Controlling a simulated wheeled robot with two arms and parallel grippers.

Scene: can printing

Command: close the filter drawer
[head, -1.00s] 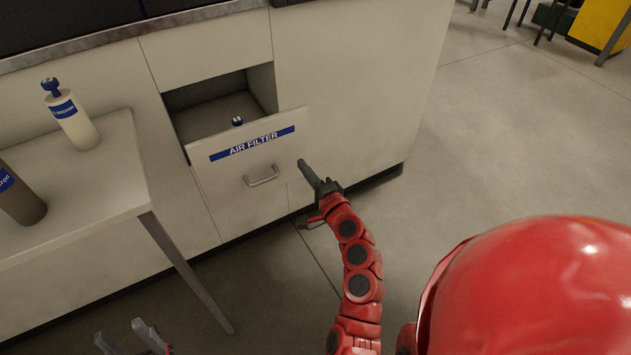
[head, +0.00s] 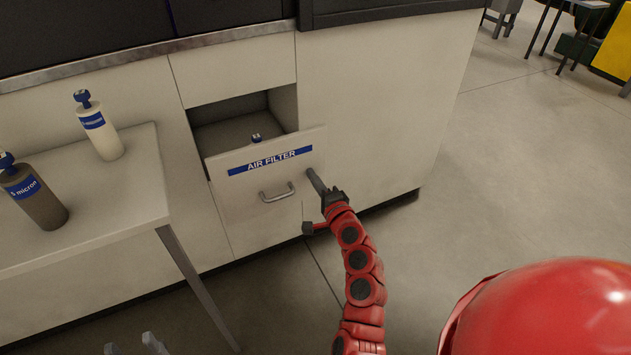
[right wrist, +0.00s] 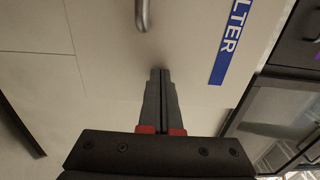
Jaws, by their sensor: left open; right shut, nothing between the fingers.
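The filter drawer (head: 240,202) has a white front with a blue AIR FILTER label and a metal handle (head: 277,193). It stands partly open from the cabinet, and the blue top of a filter (head: 256,138) shows inside. My right gripper (head: 312,174) is shut and empty, its tips at the right part of the drawer front, beside the handle. My left gripper (head: 130,348) is open at the bottom edge, far from the drawer.
A side table (head: 90,225) at the left carries a white bottle (head: 101,132) and a grey bottle (head: 38,203). The cabinet (head: 370,110) runs along the back under a dark counter.

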